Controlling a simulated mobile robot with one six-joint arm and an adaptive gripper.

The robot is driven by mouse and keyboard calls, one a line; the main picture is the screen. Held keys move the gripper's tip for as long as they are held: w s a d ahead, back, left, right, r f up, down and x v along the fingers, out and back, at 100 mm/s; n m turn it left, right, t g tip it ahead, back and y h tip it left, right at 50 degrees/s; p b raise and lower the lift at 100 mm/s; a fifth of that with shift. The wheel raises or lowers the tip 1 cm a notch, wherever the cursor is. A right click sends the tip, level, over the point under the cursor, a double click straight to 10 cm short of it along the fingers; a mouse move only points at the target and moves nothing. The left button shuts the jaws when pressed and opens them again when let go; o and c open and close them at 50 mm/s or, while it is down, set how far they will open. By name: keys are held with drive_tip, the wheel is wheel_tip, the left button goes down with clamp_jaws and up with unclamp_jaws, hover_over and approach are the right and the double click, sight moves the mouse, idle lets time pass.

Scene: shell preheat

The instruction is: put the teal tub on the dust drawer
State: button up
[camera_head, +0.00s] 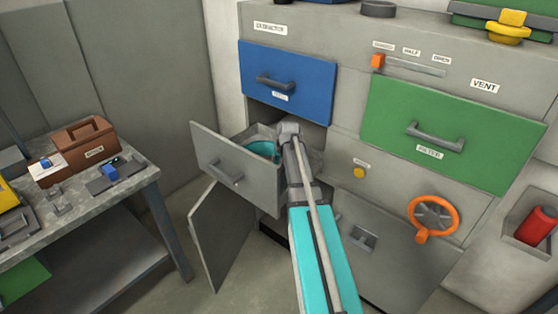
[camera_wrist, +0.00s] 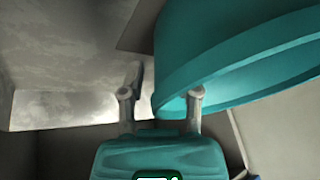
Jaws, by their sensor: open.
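The teal tub (camera_head: 262,149) shows partly inside the pulled-out grey drawer (camera_head: 232,160), low on the left of the cabinet. No label reading dust is legible on this drawer. In the wrist view the tub (camera_wrist: 235,60) fills the upper right, its curved wall close to the camera. My gripper (camera_wrist: 163,92) is open there. The tub's near edge reaches between the two fingers and overlaps the right one. I cannot tell whether they touch. In the head view my wrist is over the drawer's right side, and the fingers are hidden.
A blue drawer front (camera_head: 286,80) is above the open drawer, and a green drawer front (camera_head: 428,130) is to the right. A grey door (camera_head: 222,235) hangs open below. A workbench (camera_head: 75,205) with a brown box (camera_head: 83,152) stands at left. An orange wheel (camera_head: 433,217) is at right.

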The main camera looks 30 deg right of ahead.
drive_tip(key=shift+r, duration=0.2)
drive_tip(key=p+v, duration=1.1)
drive_tip(key=shift+s+r, duration=0.25)
drive_tip(key=shift+r, duration=0.15)
drive_tip(key=shift+c, duration=0.3)
idle(1.3)
